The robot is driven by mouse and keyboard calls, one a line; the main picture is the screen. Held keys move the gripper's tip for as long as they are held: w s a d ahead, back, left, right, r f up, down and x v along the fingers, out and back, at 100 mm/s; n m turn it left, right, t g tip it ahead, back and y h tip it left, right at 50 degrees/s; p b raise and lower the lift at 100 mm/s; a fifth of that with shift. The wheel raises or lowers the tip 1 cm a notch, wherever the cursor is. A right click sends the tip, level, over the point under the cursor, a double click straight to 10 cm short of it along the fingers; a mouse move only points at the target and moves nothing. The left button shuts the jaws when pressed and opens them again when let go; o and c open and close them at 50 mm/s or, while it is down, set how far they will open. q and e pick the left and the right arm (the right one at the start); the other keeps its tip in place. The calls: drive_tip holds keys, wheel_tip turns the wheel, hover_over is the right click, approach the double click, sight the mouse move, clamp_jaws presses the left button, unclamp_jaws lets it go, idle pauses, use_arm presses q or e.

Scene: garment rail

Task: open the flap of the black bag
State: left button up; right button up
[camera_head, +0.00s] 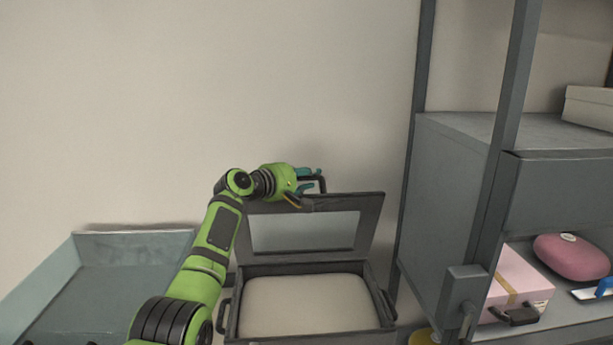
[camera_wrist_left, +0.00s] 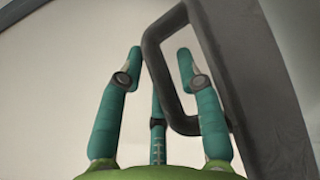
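The black bag (camera_head: 232,304) stands low in the middle of the head view. Its framed flap (camera_head: 369,215) is raised and leans back, showing a pale cushion-like filling (camera_head: 305,305) inside. A dark loop handle (camera_head: 323,184) is at the flap's upper edge. My left gripper (camera_head: 308,178) is at this handle. In the left wrist view its teal fingers (camera_wrist_left: 160,60) are spread apart, with one side of the handle (camera_wrist_left: 158,75) between them; the right finger overlaps the loop's opening. I cannot tell whether they touch it. My right gripper is not in view.
A blue-grey open bin (camera_head: 132,238) is at the left. A dark rack with a grey cabinet (camera_head: 450,190) stands close at the right. Its shelf holds a pink box (camera_head: 515,290) and a pink rounded case (camera_head: 570,258). The wall above the bag is bare.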

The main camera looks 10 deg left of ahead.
use_arm(q)
drive_tip(key=v, duration=1.2)
idle(0.3)
drive_tip(key=shift+c, duration=0.4)
